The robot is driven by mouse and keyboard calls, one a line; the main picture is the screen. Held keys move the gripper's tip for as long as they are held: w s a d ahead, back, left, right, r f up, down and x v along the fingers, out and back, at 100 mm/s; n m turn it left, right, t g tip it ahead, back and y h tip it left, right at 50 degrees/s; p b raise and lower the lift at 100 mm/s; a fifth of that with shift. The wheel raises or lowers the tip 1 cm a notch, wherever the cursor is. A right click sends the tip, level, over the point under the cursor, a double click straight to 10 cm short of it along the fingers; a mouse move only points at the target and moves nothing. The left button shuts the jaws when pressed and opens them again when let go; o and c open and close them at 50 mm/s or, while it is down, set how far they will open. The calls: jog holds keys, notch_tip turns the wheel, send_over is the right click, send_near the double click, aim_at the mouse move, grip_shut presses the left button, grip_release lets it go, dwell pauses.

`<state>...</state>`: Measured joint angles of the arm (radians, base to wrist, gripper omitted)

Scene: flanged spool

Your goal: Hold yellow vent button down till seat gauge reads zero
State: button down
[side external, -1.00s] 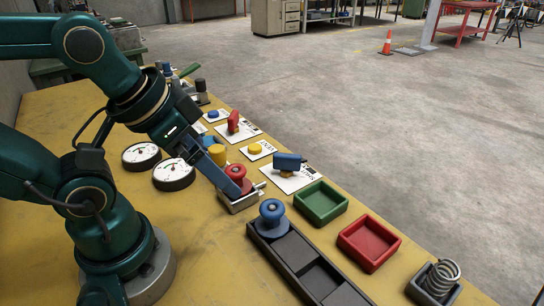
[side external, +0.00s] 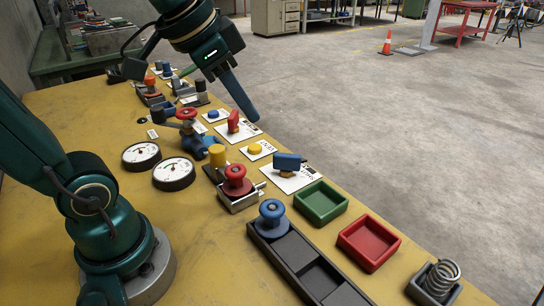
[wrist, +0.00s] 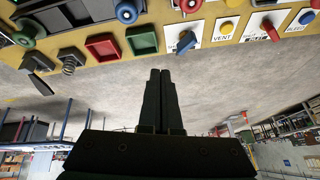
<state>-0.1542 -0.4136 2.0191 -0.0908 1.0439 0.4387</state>
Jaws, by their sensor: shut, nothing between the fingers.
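The yellow vent button (side external: 255,148) sits on a white labelled plate near the table's far edge; in the wrist view it shows beside the word VENT (wrist: 227,28). My gripper (side external: 254,118) is shut and empty, raised and apart from the button, its fingertips farther back in the side view. In the wrist view the closed fingers (wrist: 160,74) appear against the floor beyond the table edge. Two white dial gauges, one at the left (side external: 141,155) and one nearer (side external: 173,173), lie on the table. I cannot tell their readings or which is the seat gauge.
A red handle (side external: 234,121) and a blue handle (side external: 288,161) flank the button on their own plates. A red flanged spool (side external: 235,181) sits in a metal holder in front. Green (side external: 320,202) and red (side external: 368,244) trays stand at the right.

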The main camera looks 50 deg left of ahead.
jog(key=w+a, duration=0.3)
jog(key=w, duration=0.1)
jog(key=n+g, duration=0.2)
send_over(255, 146)
jog(key=s+d, duration=0.3)
jog(key=d, duration=0.1)
notch_tip(255, 146, down, 3)
jog(key=shift+n+g, duration=0.3)
jog(key=shift+n, duration=0.2)
jog(key=a+f, duration=0.2)
jog(key=s+a+f, duration=0.1)
jog(key=shift+a+f, duration=0.35)
jog(key=shift+a, duration=0.05)
jog(key=shift+w, duration=0.1)
jog(key=x, duration=1.3)
jog(key=shift+s, duration=0.45)
jog(key=shift+a+f, duration=0.1)
jog(key=shift+f, duration=0.45)
